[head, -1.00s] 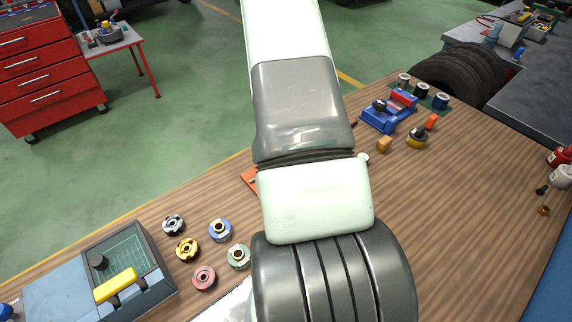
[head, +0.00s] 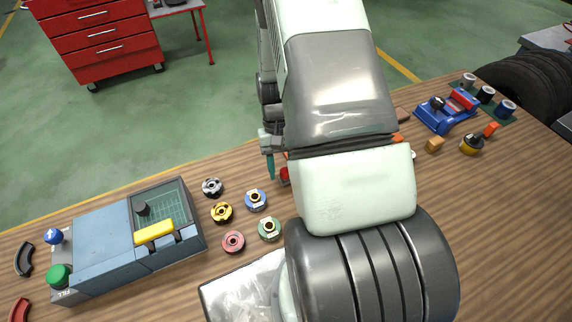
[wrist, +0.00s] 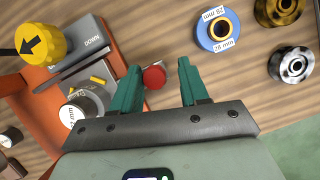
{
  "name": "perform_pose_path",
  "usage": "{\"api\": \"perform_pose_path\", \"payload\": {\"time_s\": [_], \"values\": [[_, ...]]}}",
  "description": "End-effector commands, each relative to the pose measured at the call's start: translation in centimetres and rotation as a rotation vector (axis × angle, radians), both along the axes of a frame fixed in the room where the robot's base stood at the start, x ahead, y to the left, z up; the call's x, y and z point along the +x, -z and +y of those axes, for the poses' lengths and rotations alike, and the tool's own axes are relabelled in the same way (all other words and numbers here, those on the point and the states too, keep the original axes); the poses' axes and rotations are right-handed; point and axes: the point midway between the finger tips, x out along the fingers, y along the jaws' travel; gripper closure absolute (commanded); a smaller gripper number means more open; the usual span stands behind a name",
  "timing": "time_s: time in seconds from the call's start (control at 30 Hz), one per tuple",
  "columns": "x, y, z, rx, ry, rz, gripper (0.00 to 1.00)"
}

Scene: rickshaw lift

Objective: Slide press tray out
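A blue-grey press-like box (head: 103,245) lies at the left of the bench in the head view. At its right end is a dark-framed tray (head: 184,193) with a green grid floor, a dark knob and a yellow handle (head: 154,232) along its front. I cannot tell how far the tray is out. My gripper (head: 270,165) points down beyond the rings, right of the tray and apart from it. In the wrist view its teal fingers (wrist: 160,70) are spread with nothing held. A red button (wrist: 154,77) shows between and beyond them.
Several rings, including a blue one (head: 256,199), lie between tray and gripper. The wrist view shows an orange-based device (wrist: 20,100) with a yellow arrow knob (wrist: 40,43). A blue vise-like tool (head: 447,110) stands right.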

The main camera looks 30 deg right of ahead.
Motion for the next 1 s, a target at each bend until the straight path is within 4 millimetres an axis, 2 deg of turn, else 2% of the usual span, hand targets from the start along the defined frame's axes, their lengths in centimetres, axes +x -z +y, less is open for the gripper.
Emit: {"api": "perform_pose_path", "payload": {"time_s": [0.1, 0.37, 0.47, 0.57, 0.8, 1.0], "values": [[-0.1, 0.0, 0.0, 0.001, 0.0, 0.002, 0.46], [-0.1, -0.1, -0.2, -0.002, 0.0, 0.002, 0.46], [0.2, -0.7, -0.3, -0.002, 0.0, 0.0, 0.46], [0.8, -2.0, -0.5, -0.003, 0.0, -0.002, 0.46], [2.7, -6.6, -0.9, -0.003, 0.0, -0.003, 0.46], [3.7, -9.2, -1.1, -0.002, 0.001, -0.001, 0.46]]}}
